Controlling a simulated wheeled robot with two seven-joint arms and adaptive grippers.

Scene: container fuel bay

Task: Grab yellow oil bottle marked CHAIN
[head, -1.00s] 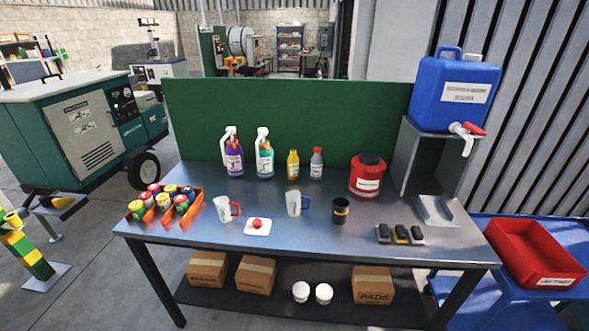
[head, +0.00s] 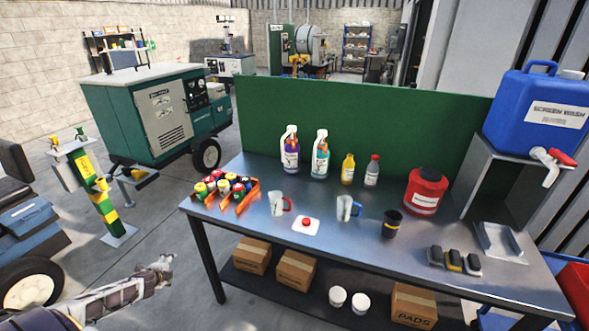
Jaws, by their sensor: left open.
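A small yellow bottle (head: 347,170) stands upright at the back of the metal table, before the green panel. Its label is too small to read. A grey bottle with a red cap (head: 372,171) stands just to its right. My left gripper (head: 164,265) is at the lower left, over the floor, well short of the table and far from the yellow bottle. It is open and holds nothing that I can see. My right gripper is out of view.
Two spray bottles (head: 320,155) stand left of the yellow bottle. Nearer on the table (head: 330,240) are a crate of cans (head: 247,205), two jugs (head: 345,209), a dark cup (head: 391,223) and a red canister (head: 426,190). A blue water container (head: 540,112) stands at right.

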